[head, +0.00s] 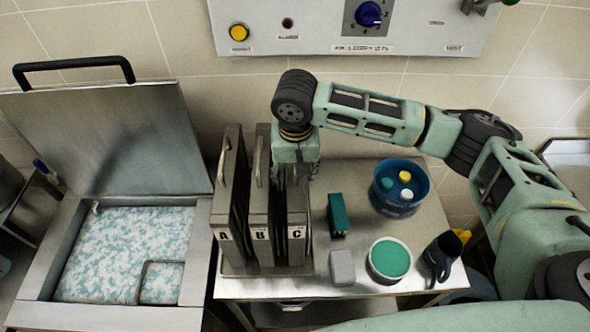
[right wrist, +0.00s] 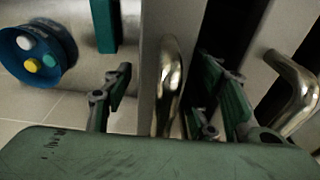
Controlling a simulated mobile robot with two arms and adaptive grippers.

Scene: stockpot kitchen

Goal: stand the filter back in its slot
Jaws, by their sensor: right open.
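Three upright metal filters stand side by side in a rack (head: 266,270), lettered A (head: 224,236), B (head: 260,236) and C (head: 297,234). A and B show bar handles and rise higher than C in the head view. My right gripper (head: 297,172) points down over the top of filter C and hides its upper part. In the right wrist view the open fingers (right wrist: 165,88) lie either side of a metal handle (right wrist: 172,85), apparently C's, without visibly closing on it. A second handle (right wrist: 298,92) shows to the right. My left gripper is not in view.
Right of the rack stand a green box (head: 338,214), a grey block (head: 342,267), a green-topped tub (head: 390,260), a dark jug (head: 443,257) and a blue bucket (head: 400,188) with coloured lids or balls. An open-lidded vat (head: 120,255) of speckled liquid is at left.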

